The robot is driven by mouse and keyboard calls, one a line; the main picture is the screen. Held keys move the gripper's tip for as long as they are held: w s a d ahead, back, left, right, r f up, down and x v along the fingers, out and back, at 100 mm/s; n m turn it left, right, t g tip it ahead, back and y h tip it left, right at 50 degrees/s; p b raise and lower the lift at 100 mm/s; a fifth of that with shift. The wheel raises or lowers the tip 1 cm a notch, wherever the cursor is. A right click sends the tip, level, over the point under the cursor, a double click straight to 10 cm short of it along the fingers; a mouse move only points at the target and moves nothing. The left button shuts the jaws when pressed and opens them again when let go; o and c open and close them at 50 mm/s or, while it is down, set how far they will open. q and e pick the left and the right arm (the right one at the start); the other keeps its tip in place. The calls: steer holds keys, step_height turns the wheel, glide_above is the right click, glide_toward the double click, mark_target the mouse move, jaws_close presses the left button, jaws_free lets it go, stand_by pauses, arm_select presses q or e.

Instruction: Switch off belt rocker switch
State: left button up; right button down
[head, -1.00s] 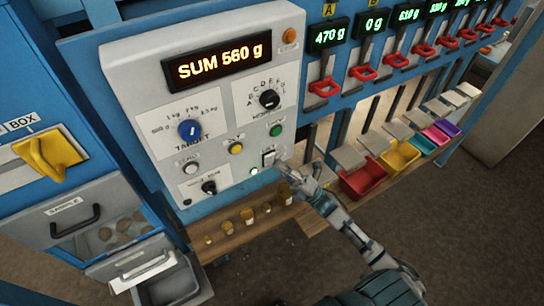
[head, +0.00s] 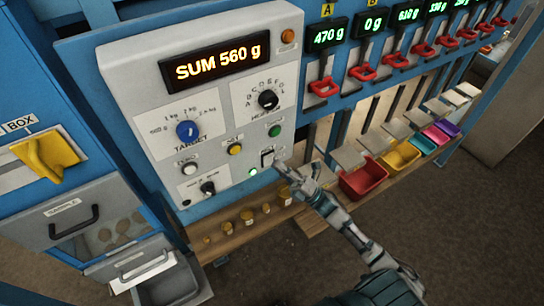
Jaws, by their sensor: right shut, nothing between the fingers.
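The belt rocker switch (head: 268,158) is a small black and white rocker low on the right of the grey control panel (head: 120,70). A small green light (head: 253,171) glows at its lower left. My right gripper (head: 281,167) is shut and empty, with its tips just to the lower right of the switch. I cannot tell whether the tips touch it. The rocker's lower right edge is close to the fingers, and its tilt is too small to read. My left gripper is not in view.
The panel also holds a green button (head: 275,130), a yellow button (head: 235,149), a black hopper knob (head: 268,99) and a blue target knob (head: 187,130). Brass weights (head: 247,217) stand on a wooden shelf below. Red levers and coloured bins (head: 364,181) are to the right.

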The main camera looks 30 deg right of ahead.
steer(key=shift+w+a+r, duration=0.2)
steer(key=shift+w+a, duration=0.15)
steer(key=shift+a, duration=0.25)
steer(key=shift+w+a+r, duration=0.15)
steer(key=shift+w+a, duration=0.15)
steer(key=shift+a, duration=0.3)
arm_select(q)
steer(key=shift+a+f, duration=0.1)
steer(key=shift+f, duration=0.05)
arm_select(e)
steer(key=shift+s+d+f, duration=0.2)
steer(key=shift+s+d, duration=0.55)
steer(key=shift+d, duration=0.2)
